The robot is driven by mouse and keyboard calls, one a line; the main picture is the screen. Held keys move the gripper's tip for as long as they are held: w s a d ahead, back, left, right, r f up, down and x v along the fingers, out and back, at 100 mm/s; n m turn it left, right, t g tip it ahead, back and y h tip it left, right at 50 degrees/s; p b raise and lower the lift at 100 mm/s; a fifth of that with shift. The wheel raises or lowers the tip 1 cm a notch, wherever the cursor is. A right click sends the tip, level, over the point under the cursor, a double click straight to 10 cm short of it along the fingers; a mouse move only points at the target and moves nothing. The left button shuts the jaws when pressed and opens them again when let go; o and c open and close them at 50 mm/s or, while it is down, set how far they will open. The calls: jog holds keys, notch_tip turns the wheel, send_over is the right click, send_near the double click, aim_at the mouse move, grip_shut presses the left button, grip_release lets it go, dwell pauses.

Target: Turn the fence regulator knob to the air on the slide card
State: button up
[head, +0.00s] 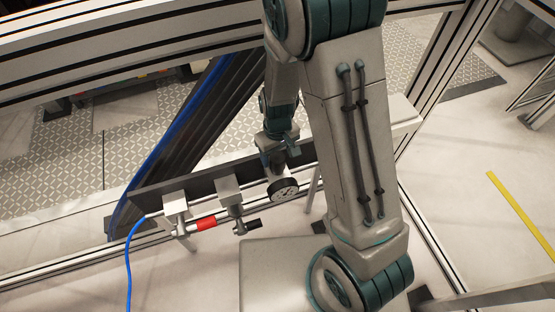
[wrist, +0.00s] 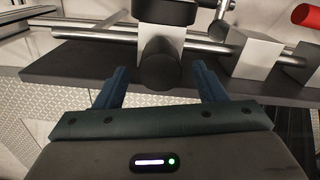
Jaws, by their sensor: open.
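The regulator knob (wrist: 158,68) is a dark round cylinder below a grey regulator body (wrist: 163,38) in the wrist view. My gripper (wrist: 160,72) is open, with one blue finger on each side of the knob and visible gaps between. Whether the fingertips reach fully around it I cannot tell. In the head view my gripper (head: 281,148) is above the regulator, whose round gauge (head: 284,189) has a white face; the knob is hidden there by my gripper. No slide card can be made out in either view.
A dark board (head: 200,186) carries a metal pipe, a red-handled valve (head: 205,223) and a black-handled valve (head: 247,227) left of the gauge. A blue hose (head: 128,262) hangs at the left end. Aluminium frame beams (head: 110,45) run behind.

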aim_at(278, 157)
jog(key=shift+f, duration=1.55)
jog(key=c, duration=1)
jog(key=shift+m, duration=1.6)
jog(key=o, duration=1)
notch_tip(278, 157, up, 14)
jog(key=p, duration=0.2)
